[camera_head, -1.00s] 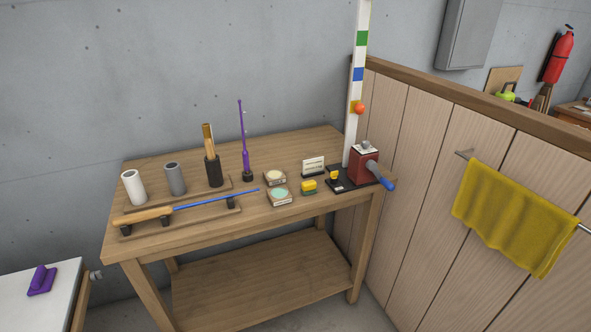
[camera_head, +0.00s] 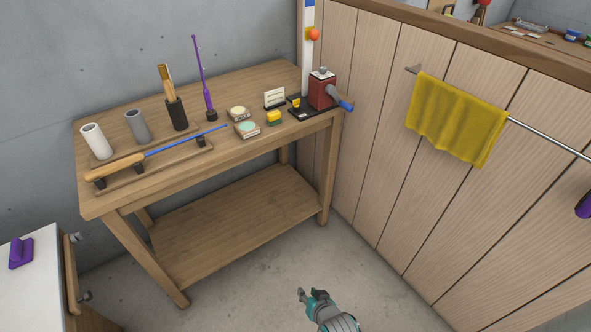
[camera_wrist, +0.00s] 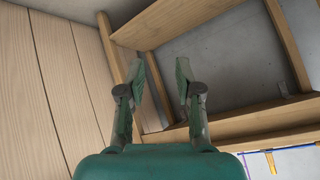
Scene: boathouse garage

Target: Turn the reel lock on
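A red box (camera_head: 322,90) with a grey arm and a blue grip (camera_head: 346,105) stands on a black base (camera_head: 302,111) at the bench's right end. A small yellow and black piece (camera_head: 295,104) sits on that base beside the box. I cannot tell which part is the reel lock or how it is set. My gripper (camera_head: 310,294) is low in front of the bench, well below and apart from the box. In the wrist view my gripper (camera_wrist: 166,62) is open, with nothing between its fingers; the red box is not in that view.
The wooden bench (camera_head: 240,145) carries cups, a rod on a rack, tins and a yellow block (camera_head: 274,118). A plank partition (camera_head: 365,130) with a yellow towel (camera_head: 455,118) on a rail stands close right. The floor (camera_head: 250,270) before the bench is clear.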

